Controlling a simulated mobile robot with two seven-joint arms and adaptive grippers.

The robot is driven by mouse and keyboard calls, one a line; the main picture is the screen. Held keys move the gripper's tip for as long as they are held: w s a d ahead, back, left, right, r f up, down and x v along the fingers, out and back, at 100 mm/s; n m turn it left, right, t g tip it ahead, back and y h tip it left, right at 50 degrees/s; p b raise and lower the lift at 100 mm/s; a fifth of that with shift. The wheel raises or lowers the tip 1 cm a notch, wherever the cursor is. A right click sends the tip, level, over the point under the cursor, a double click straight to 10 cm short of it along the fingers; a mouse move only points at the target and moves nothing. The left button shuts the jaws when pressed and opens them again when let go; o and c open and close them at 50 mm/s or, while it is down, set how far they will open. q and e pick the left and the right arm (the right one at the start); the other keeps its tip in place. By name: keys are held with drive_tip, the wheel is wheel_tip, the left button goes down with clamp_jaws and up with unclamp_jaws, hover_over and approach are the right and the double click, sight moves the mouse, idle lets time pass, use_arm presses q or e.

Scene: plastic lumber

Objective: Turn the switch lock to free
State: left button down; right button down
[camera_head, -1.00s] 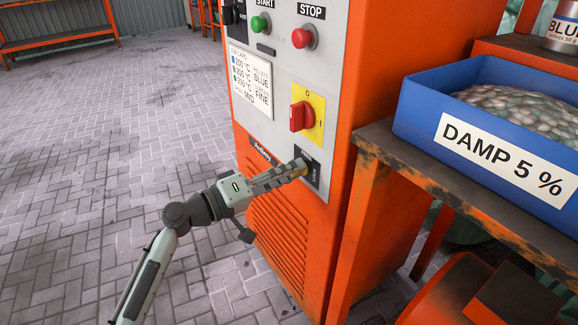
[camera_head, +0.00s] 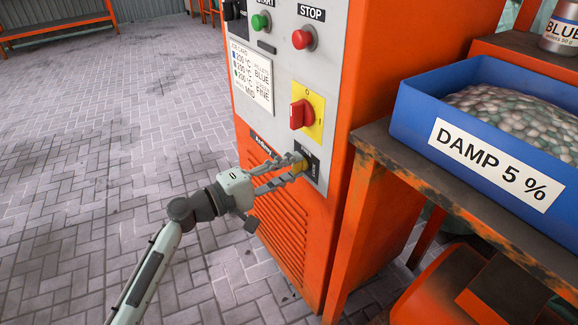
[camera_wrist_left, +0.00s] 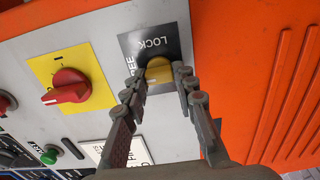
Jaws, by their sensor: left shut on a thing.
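The switch lock is a small yellow knob (camera_wrist_left: 159,71) on a black plate (camera_wrist_left: 143,43) on the front of the orange and grey machine. In the left wrist view the plate carries the words LOCK and FREE. My left gripper (camera_wrist_left: 160,78) has one finger on each side of the knob and is shut on it. In the head view the gripper (camera_head: 296,168) reaches the plate (camera_head: 309,158) from the left and its fingers partly hide the knob. Which word the knob points to cannot be told. My right gripper is not in view.
Above the lock is a red rotary switch (camera_head: 299,114) on a yellow plate, with a red STOP button (camera_head: 302,39) and a green START button (camera_head: 261,22) higher up. A bench with a blue bin (camera_head: 408,119) of pellets stands close on the right. The paved floor on the left is clear.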

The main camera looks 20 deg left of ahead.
use_arm(q)
drive_tip(key=c, duration=1.2)
unclamp_jaws()
drive_tip(key=v, duration=1.2)
drive_tip(key=shift+a, duration=0.1)
